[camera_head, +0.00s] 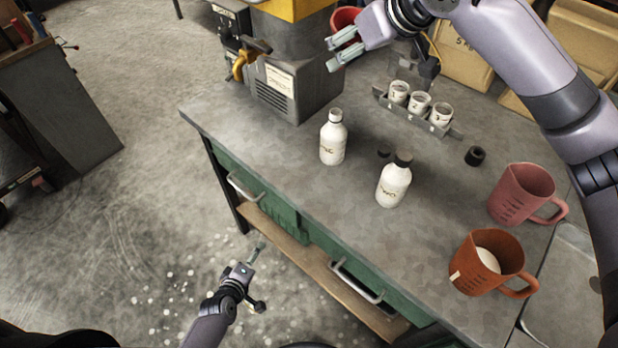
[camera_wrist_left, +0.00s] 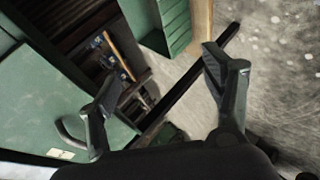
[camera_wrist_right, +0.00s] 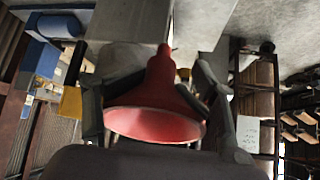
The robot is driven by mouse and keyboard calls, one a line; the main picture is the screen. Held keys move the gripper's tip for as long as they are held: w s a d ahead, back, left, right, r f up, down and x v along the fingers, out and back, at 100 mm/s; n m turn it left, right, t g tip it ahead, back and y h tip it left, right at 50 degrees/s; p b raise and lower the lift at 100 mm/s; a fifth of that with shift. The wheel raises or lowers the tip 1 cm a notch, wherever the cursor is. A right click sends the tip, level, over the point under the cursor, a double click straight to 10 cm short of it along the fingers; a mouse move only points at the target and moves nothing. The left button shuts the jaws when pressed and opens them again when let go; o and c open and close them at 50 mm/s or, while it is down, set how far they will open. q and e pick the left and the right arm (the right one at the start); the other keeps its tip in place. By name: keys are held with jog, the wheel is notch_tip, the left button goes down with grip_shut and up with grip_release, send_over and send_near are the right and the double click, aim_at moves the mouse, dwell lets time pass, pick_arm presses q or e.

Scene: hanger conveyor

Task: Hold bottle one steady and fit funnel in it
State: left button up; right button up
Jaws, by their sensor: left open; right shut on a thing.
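Bottle one (camera_head: 333,138), white with an open grey neck, stands upright on the workbench (camera_head: 250,140) near its left edge. A red funnel (camera_wrist_right: 152,100) is between the fingers of my right gripper (camera_wrist_right: 150,85), wide mouth toward the camera and narrow spout away. In the head view, red of the funnel (camera_head: 345,16) shows behind this gripper (camera_head: 334,52), high above the far side of the bench and away from bottle one. My left gripper (camera_head: 258,278) is open and empty, low in front of the drawers; its open fingers show in the left wrist view (camera_wrist_left: 160,75).
Bottle two (camera_head: 394,182) with a black cap stands right of bottle one. A loose black cap (camera_head: 474,156), several numbered cups (camera_head: 420,103) in a rack, a pink mug (camera_head: 521,193) and an orange mug (camera_head: 470,262) stand right. A grey-yellow machine (camera_head: 290,85) stands behind.

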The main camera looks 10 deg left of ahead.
pick_arm(q)
jog(key=w+a+r+n+t, duration=0.15)
jog(key=w+r+n, duration=0.25)
jog(key=r, duration=0.5)
jog(key=w+a+r+n+t+y, duration=0.1)
jog(key=w+r+n+t, duration=0.25)
jog(key=r, duration=0.65)
jog(key=w+a+r+n+t, duration=0.1)
jog(key=w+r+n+t, duration=0.15)
jog(key=r+n, duration=0.45)
jog(key=w+d+r+n+t+h, duration=0.1)
jog(key=d+r+n+t, duration=0.15)
jog(key=r, duration=0.55)
jog(key=w+d+r+n+t, duration=0.15)
jog(key=d+r, duration=0.25)
jog(key=r, duration=0.4)
jog(key=g+h, duration=0.5)
send_near(328, 152)
jog(key=shift+w+a+r+n, duration=0.25)
jog(key=shift+w+a+r, duration=0.15)
jog(key=shift+w, duration=0.2)
jog(key=shift+d+f, duration=0.2)
jog(key=shift+d, duration=0.1)
jog(key=shift+w+d, duration=0.15)
jog(key=shift+d, duration=0.05)
jog(key=x, duration=1.1)
jog(key=shift+w+d+f, duration=0.1)
jog(key=shift+d+f, duration=0.05)
